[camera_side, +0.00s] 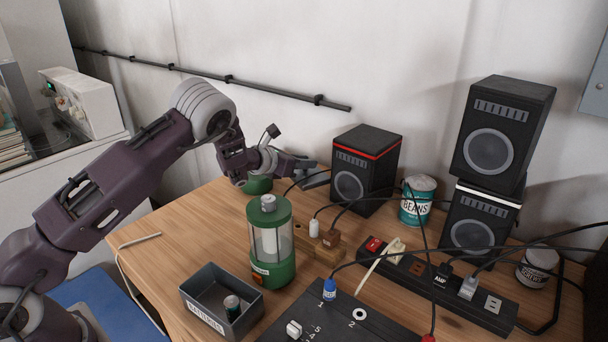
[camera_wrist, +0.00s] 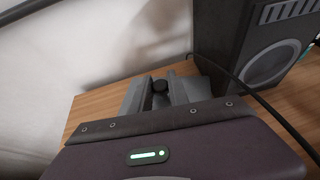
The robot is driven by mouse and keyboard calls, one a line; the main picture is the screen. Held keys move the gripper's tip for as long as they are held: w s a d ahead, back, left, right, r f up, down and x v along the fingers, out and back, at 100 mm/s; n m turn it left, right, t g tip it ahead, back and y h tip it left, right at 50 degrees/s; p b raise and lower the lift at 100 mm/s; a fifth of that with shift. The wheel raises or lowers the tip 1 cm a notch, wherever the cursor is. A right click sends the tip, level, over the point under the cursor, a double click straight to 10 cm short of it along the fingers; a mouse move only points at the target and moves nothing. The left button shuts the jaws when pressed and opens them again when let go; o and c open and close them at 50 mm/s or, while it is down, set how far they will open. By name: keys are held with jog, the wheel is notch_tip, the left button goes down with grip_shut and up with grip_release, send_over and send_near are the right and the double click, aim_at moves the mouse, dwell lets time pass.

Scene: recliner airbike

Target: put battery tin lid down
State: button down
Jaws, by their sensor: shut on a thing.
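The grey battery tin (camera_side: 222,304) stands open at the table's front left, with a small battery (camera_side: 232,306) inside. My gripper (camera_side: 304,168) is well behind it, low over the back of the table, left of the red-striped speaker. It is shut on a small dark knob (camera_wrist: 160,86), seen between the fingers in the wrist view; I take this as the lid's knob. A flat grey piece (camera_side: 318,180) shows beside the fingers in the side view and may be the lid. Whether it touches the table cannot be told.
A green lantern (camera_side: 272,272) stands between the tin and my gripper, with a rounded green thing (camera_side: 258,185) behind it. The red-striped speaker (camera_side: 368,165) is close to the right of my gripper. Cables cross the table. The table's left side is mostly clear.

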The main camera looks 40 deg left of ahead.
aim_at(304, 172)
jog(key=shift+f, duration=1.95)
jog(key=c, duration=1.3)
grip_release()
jog(key=shift+f, duration=0.1)
jog(key=shift+o, duration=0.2)
